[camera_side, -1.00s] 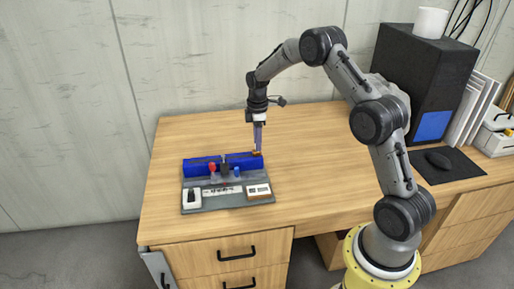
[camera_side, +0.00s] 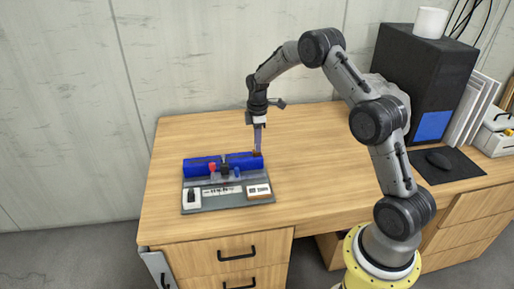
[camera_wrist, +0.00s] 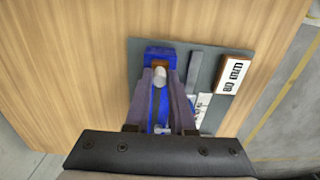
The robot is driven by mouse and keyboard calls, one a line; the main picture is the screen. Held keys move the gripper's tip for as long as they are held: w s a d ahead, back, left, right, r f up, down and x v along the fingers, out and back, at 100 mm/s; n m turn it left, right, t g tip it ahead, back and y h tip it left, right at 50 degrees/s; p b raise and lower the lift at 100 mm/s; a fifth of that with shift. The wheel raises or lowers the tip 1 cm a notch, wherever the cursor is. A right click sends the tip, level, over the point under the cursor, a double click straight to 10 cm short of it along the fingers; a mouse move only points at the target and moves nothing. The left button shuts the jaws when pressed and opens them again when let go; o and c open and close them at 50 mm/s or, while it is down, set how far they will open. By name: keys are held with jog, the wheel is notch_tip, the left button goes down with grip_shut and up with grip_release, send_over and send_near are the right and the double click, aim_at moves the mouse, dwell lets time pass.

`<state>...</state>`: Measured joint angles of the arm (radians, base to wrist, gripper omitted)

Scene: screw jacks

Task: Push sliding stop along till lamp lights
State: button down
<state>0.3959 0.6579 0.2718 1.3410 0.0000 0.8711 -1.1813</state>
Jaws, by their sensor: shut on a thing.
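A blue rail-like body (camera_side: 190,167) lies along the back of a grey base plate (camera_side: 230,204) on the desk. A black block (camera_side: 224,170) sits at its front near the middle, a red piece (camera_side: 212,168) to its left and a small blue piece (camera_side: 237,172) to its right. I cannot tell which is the sliding stop or the lamp. My gripper (camera_side: 257,150) points down at the rail's right end. In the wrist view its fingers (camera_wrist: 160,80) are shut on a pale round knob (camera_wrist: 160,76), beside a brown piece (camera_wrist: 160,64) on the blue end.
A white label with dark marks (camera_wrist: 236,75) stands on the plate's front right. A white box with a dark piece (camera_side: 191,197) stands front left. A black cabinet (camera_side: 425,80) and mouse pad (camera_side: 447,166) are far right. Desk around the plate is clear.

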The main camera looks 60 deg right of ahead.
jog(key=shift+w+a+r, duration=0.1)
jog(key=shift+w+a, duration=3.3)
jog(key=shift+w, duration=0.05)
jog(key=shift+w+a, duration=0.25)
jog(key=c, duration=1)
grip_release()
jog(key=shift+o, duration=0.2)
notch_tip(320, 180, up, 7)
